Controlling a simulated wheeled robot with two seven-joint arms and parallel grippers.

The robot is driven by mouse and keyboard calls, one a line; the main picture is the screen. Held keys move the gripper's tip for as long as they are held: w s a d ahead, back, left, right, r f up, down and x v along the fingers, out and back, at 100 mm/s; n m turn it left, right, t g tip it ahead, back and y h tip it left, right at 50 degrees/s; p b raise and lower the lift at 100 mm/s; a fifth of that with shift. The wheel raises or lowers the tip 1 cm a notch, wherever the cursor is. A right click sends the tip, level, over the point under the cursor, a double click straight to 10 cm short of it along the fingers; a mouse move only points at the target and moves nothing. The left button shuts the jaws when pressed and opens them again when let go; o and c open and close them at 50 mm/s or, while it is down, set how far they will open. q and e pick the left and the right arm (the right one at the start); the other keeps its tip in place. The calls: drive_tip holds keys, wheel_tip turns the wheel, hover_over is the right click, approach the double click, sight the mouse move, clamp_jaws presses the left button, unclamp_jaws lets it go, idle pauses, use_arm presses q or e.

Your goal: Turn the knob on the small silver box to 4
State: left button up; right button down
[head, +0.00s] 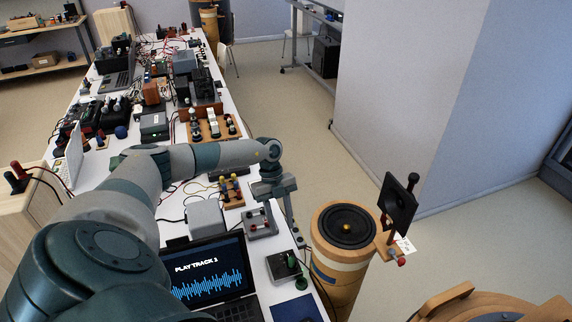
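My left arm reaches across the long white table from the left. Its gripper (293,228) points down near the table's right edge. It is small and seen from above, so I cannot tell whether its fingers are apart. A small silver-grey box (261,223) with red parts on top sits just left of the gripper; no contact is clear. A plainer grey box (205,216) stands further left. I cannot make out a knob's numbers on either, nor tell for sure which is the task's box. My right gripper is not in view.
A laptop (207,268) showing "PLAY TRACK 1" and a dark box with a green knob (289,264) lie nearer. A round speaker (345,225) on a wooden cylinder stands right of the table. Wires and instruments crowd the far table.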

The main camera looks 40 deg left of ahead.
sight(287, 253)
use_arm(q)
drive_tip(key=p+x, duration=0.2)
drive_tip(key=x, duration=0.6)
drive_tip(key=shift+d+f+p, duration=0.1)
drive_tip(key=shift+f+p, duration=0.1)
drive_tip(key=shift+p, duration=0.1)
drive_tip(key=shift+x, duration=0.85)
drive_tip(key=shift+s, duration=0.1)
clamp_jaws()
